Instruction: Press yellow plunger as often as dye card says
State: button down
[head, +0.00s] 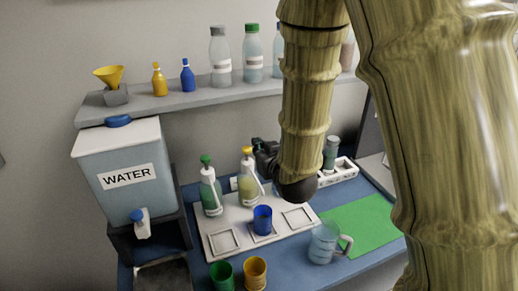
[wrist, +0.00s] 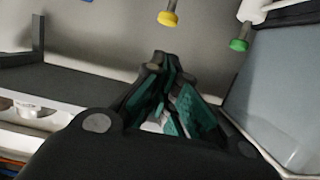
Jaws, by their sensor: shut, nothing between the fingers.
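The yellow plunger (head: 247,150) tops a clear bottle (head: 249,183) of yellowish liquid at the back of the white tray (head: 211,245). My gripper (head: 262,157) is just right of the plunger; I cannot tell whether they touch. In the wrist view my gripper (wrist: 166,62) has its fingertips together, with nothing between them. A yellow-ended piece (wrist: 168,18) and a green-ended piece (wrist: 238,45) hang from the top of that view; I cannot tell which things they belong to. I cannot make out a readable dye card.
A green-topped pump bottle (head: 210,190) stands left of the yellow one. A blue cup (head: 262,219) sits mid-tray. Green (head: 221,274) and yellow (head: 255,272) cups stand in front. A clear mug (head: 323,243) stands by the green mat (head: 365,222). The water tank (head: 121,170) is left.

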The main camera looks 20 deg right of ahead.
jog(key=shift+s+d+r+b, duration=0.1)
jog(key=shift+r+b, duration=0.55)
jog(key=shift+r, duration=0.05)
jog(key=shift+s+d+r+b, duration=0.1)
jog(key=shift+r+b, duration=0.5)
jog(key=shift+r, duration=0.05)
jog(key=p, duration=0.4)
send_over(247, 150)
notch_tip(247, 150, down, 4)
jog(key=r, duration=0.1)
jog(key=shift+s+d+f+p, duration=0.15)
jog(key=shift+s+f+p, duration=0.1)
jog(key=shift+f, duration=0.6)
jog(key=shift+s+d+f+p, duration=0.1)
jog(key=shift+d+f+p, duration=0.1)
jog(key=shift+f, duration=0.65)
